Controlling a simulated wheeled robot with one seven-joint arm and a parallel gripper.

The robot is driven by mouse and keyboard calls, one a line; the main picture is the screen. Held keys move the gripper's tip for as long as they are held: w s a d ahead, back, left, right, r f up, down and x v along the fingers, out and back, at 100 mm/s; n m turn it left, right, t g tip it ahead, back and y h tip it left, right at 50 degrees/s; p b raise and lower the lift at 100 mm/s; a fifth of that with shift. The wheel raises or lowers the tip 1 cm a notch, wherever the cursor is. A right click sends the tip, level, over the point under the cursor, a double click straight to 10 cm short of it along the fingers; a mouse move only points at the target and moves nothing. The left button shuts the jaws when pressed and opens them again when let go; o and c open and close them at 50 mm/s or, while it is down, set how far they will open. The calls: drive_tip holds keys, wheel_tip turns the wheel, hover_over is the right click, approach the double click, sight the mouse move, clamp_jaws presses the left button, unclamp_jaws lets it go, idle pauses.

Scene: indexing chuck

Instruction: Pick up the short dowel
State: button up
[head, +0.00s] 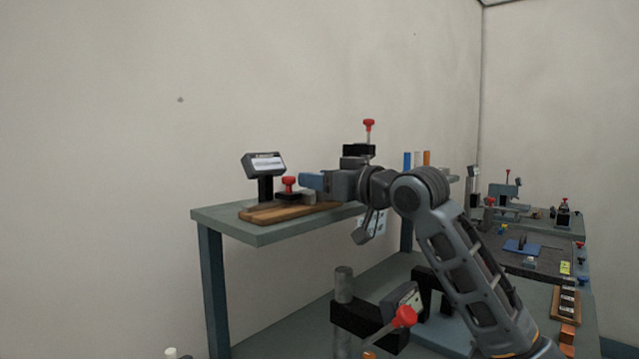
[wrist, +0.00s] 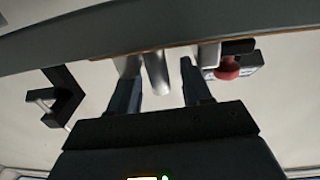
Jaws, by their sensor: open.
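In the wrist view, a pale grey rounded rod (wrist: 155,72) shows between the two fingers of my open gripper (wrist: 158,84), with visible gaps at its sides. It looks like a dowel, but I cannot tell from its length whether it is the short one. Another pale grey piece (wrist: 128,65) shows beside it, partly behind the left finger. In the head view my gripper (head: 312,181) points left over the raised shelf, above the wooden board (head: 262,215). No dowel is clearly seen at the gripper there.
A display on a black stand (head: 264,164) and a red knob (head: 289,181) stand close to my gripper on the raised shelf (head: 226,221). Below, a grey upright post (head: 343,284) stands at a black bracket with a red knob (head: 405,316). More fixtures stand on the right.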

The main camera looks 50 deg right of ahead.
drive_tip(key=shift+w, duration=0.2)
clamp_jaws()
idle(0.3)
wheel_tip(320, 180, up, 10)
drive_tip(key=shift+f+b, duration=0.1)
drive_tip(key=shift+b, duration=0.25)
drive_tip(key=shift+s, duration=0.15)
